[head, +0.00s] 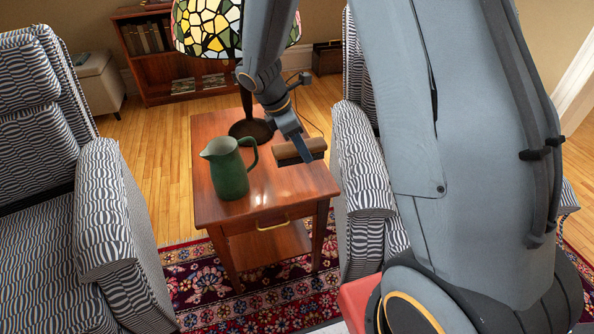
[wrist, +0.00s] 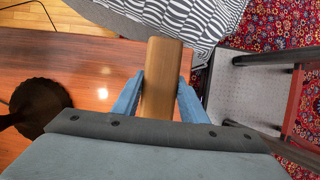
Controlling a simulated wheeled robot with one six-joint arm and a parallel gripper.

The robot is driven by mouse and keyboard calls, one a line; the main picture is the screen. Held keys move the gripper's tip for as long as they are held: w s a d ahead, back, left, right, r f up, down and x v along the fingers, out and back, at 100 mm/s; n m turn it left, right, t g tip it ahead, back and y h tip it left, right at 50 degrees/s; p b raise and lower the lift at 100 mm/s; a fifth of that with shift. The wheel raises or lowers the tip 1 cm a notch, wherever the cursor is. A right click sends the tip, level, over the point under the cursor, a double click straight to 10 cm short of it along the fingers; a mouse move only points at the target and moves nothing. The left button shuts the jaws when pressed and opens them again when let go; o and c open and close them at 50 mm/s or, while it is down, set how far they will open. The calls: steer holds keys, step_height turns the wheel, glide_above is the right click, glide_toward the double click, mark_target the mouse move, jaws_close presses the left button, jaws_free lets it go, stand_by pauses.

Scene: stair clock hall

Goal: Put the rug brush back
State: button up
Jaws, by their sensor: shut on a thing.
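The rug brush (head: 314,146) has a brown wooden back with a darker underside. My gripper (head: 296,150) is shut on it and holds it over the right part of the side table (head: 215,147). I cannot tell exactly how high it is above the top. In the wrist view the brush (wrist: 161,75) lies lengthwise between the two blue fingers of my gripper (wrist: 158,95), its far end near the striped armchair. Its bristles are hidden there.
A green jug (head: 228,167) and a stained-glass lamp (head: 207,28) stand on the table. Striped armchairs flank it, one at the left (head: 110,215) and one close at the right (head: 361,165). A bookcase (head: 160,85) and a dark box (head: 326,58) stand behind. A patterned rug (head: 205,285) lies below.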

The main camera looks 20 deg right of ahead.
mark_target(299, 160)
steer(key=f, duration=0.4)
steer(key=shift+a+f, duration=0.3)
steer(key=shift+a, duration=0.05)
steer(key=shift+f+b, duration=0.4)
steer(key=shift+f, duration=1.4)
steer(key=shift+f, duration=0.1)
steer(key=o, duration=1)
